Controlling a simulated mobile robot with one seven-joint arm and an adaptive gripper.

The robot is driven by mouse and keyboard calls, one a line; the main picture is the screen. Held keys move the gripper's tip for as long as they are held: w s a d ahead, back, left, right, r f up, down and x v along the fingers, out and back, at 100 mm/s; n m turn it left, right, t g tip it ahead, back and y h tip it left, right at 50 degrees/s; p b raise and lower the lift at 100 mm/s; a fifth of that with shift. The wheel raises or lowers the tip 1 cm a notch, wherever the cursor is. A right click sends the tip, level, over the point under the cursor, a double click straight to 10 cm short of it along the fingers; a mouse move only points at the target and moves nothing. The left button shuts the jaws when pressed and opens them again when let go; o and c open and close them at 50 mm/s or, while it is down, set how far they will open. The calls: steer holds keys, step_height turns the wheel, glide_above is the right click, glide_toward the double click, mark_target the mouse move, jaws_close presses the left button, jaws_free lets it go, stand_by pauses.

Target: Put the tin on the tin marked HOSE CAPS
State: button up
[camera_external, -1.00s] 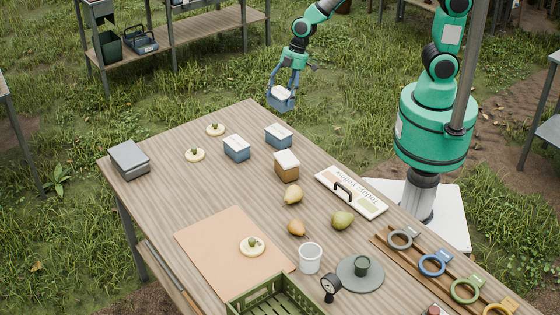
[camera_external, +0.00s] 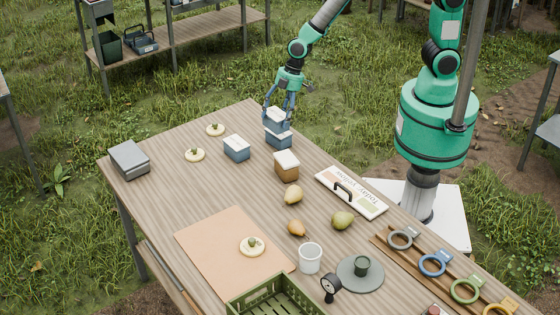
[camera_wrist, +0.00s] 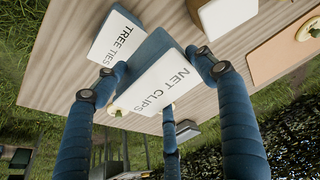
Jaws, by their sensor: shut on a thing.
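My gripper (camera_external: 278,112) is shut on a blue tin with a white lid (camera_external: 276,117). In the wrist view (camera_wrist: 165,85) its lid reads NET CLIPS. It is just above a second blue tin (camera_external: 279,141); I cannot tell whether they touch. A lid reading TREE TIES (camera_wrist: 115,38) shows close past the held tin in the wrist view, seemingly that lower tin. Another blue tin (camera_external: 237,152) stands to the left, and a brown tin (camera_external: 286,171) nearer the camera, also partly in the wrist view (camera_wrist: 228,14). I read HOSE CAPS on no lid.
A grey box (camera_external: 129,160) lies at the table's left edge. Bare wood lies left of the middle.

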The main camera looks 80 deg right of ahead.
steer(key=shift+w, duration=0.1)
glide_above(238, 142)
steer(key=shift+a+f, duration=0.1)
steer(key=shift+f, duration=0.65)
steer(key=shift+f, duration=0.1)
steer(key=shift+f+b, duration=0.45)
steer(key=shift+f, duration=1.2)
steer(key=o, duration=1.4)
steer(key=shift+r, duration=0.15)
